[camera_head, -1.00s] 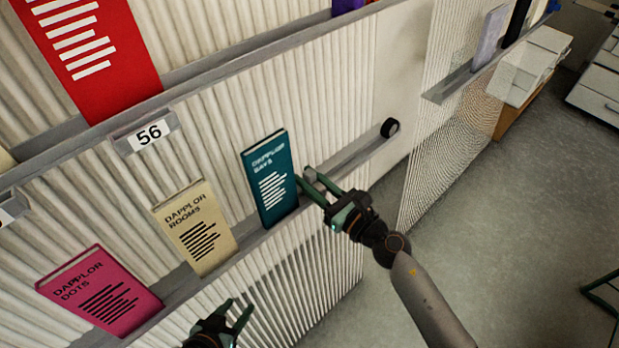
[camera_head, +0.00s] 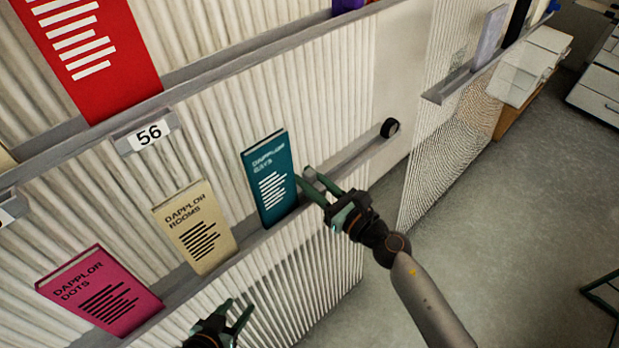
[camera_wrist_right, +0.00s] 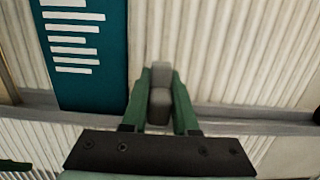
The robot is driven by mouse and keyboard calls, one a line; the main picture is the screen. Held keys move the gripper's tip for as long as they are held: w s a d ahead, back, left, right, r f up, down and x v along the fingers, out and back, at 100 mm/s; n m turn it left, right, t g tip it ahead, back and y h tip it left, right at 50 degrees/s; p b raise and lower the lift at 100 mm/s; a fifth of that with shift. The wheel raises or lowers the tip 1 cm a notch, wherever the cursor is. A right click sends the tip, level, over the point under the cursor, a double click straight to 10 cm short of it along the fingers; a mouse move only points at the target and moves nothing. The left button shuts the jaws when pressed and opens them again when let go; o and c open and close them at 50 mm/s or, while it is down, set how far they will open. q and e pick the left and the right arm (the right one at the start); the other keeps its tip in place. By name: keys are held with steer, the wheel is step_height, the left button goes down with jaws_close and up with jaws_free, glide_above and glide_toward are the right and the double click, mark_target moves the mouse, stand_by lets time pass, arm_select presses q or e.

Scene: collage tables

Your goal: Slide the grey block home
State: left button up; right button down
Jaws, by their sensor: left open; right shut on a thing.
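The grey block (camera_wrist_right: 160,85) is small and upright between the fingers of my right gripper (camera_wrist_right: 160,100), which is shut on it. In the head view, my right gripper (camera_head: 314,184) is at the lower shelf ledge, just right of the teal book "Dapplor Days" (camera_head: 270,180). In the right wrist view, the teal book (camera_wrist_right: 85,60) is left of the block, with a finger and a narrow gap between them. My left gripper (camera_head: 238,308) is open and empty at the bottom of the head view, below the ledge.
A cream book (camera_head: 197,228) and a pink book (camera_head: 99,292) lean on the same ledge, further left. A black round end piece (camera_head: 390,128) sits at the ledge's right end. The ledge (camera_head: 352,155) is clear between it and my right gripper. A "56" label (camera_head: 149,134) hangs above.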

steer(key=w+d+b, duration=0.3)
steer(key=w+d, duration=0.3)
steer(key=shift+d+f+b, duration=0.1)
steer(key=shift+f+b, duration=0.1)
steer(key=shift+b, duration=0.15)
steer(key=shift+w+d, duration=0.15)
steer(key=shift+w, duration=0.05)
steer(key=shift+r, duration=0.15)
steer(key=c, duration=0.7)
jaws_free()
